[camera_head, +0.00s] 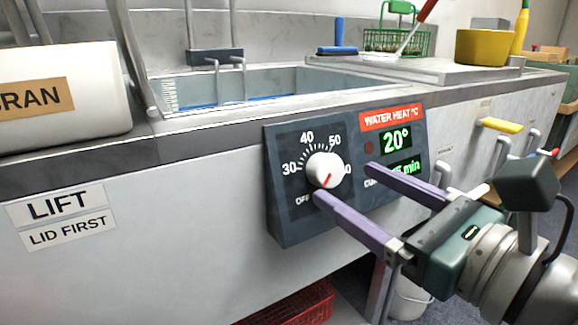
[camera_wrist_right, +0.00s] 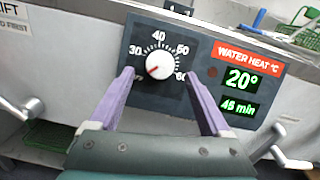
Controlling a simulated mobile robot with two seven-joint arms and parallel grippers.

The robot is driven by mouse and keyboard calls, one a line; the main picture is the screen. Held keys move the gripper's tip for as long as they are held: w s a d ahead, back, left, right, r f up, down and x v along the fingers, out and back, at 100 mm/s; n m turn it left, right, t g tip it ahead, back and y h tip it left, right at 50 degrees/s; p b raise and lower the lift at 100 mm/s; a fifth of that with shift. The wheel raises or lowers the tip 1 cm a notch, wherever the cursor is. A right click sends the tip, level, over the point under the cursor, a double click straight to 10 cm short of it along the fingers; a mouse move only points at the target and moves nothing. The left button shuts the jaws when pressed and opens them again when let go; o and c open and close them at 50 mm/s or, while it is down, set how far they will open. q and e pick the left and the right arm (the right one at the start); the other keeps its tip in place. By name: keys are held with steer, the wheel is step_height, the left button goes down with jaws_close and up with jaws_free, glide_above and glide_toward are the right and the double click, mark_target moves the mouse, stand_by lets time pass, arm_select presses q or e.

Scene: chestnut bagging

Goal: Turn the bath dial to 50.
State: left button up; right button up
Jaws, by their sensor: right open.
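The bath dial (camera_head: 325,170) is a white round knob with a red mark, on a dark panel (camera_head: 290,222) with a scale showing 30, 40, 50 and OFF. Its red mark slants toward the lower left, on the OFF side, away from 50; it also shows in the right wrist view (camera_wrist_right: 153,65). The display (camera_head: 396,139) reads 20°. My right gripper (camera_head: 345,182) is open in front of the panel. In the wrist view its purple fingers (camera_wrist_right: 158,75) stand on either side of the knob, with gaps, not gripping it. My left gripper is out of view.
A sink basin (camera_head: 255,82) with blue liquid lies behind the panel. A yellow pot (camera_head: 482,47) and green basket (camera_head: 396,42) are on the counter. A yellow handle (camera_head: 502,125) projects to the right. A red crate (camera_head: 300,306) is below.

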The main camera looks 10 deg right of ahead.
mark_target(332, 175)
steer(key=shift+x, duration=1.75)
jaws_close()
